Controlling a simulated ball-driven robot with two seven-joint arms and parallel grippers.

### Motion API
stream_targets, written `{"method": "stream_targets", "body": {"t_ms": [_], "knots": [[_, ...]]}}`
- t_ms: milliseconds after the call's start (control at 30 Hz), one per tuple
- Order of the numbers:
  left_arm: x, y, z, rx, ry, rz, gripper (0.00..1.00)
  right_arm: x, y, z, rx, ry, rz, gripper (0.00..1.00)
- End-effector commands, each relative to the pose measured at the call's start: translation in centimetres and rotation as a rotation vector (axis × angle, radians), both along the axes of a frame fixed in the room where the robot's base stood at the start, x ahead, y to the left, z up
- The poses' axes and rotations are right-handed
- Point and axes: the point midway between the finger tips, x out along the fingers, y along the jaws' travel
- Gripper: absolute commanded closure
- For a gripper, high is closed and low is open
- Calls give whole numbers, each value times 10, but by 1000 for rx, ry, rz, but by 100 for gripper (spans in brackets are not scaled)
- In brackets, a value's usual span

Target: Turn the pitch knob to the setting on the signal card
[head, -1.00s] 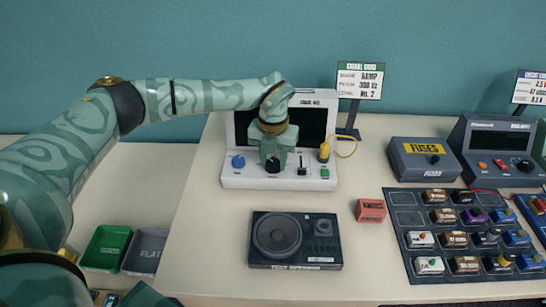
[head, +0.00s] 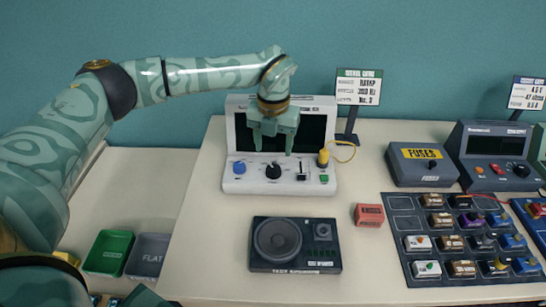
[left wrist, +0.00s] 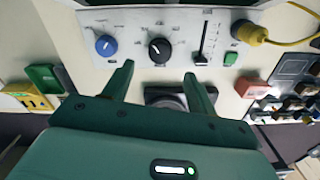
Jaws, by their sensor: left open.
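The white signal generator (head: 232,180) stands at the back of the table with a dark screen. Its front panel has a blue knob (head: 239,167), a larger black knob (head: 273,171) in the middle, and a black slider (head: 302,170). The knob labels are too small to read. In the left wrist view the black knob (left wrist: 159,50) shows a white pointer mark and a scale around it. My left gripper (head: 273,150) is open and empty, fingers pointing down above the black knob, apart from it. The signal card (head: 359,87) stands behind on a black stand; its text is blurred.
A yellow plug (head: 323,158) with a cable and a green button (head: 324,179) are at the generator's right. A test speaker (head: 295,245) lies in front, a red box (head: 369,215) beside it. A fuse box (head: 421,165) and a board of blocks (head: 405,203) are at right.

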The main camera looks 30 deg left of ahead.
Motion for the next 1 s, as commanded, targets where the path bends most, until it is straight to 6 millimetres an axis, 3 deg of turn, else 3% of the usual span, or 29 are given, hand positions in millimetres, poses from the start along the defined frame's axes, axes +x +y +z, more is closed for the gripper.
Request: {"method": "stream_targets", "body": {"t_ms": [33, 200, 400, 1000], "knots": [[1, 0, 18, -1, -6, -1, 43, 1, 0, 5, 0, -3, 0, 64], [1, 0, 59, 0, -4, 0, 43, 3, 0, 11, 0, -6, 0, 64], [0, 0, 86, -1, -2, 0, 43, 4, 0, 15, 0, -9, 0, 64], [0, 0, 92, -1, 0, -1, 43, 4, 0, 15, 1, -9, 0, 64]]}}
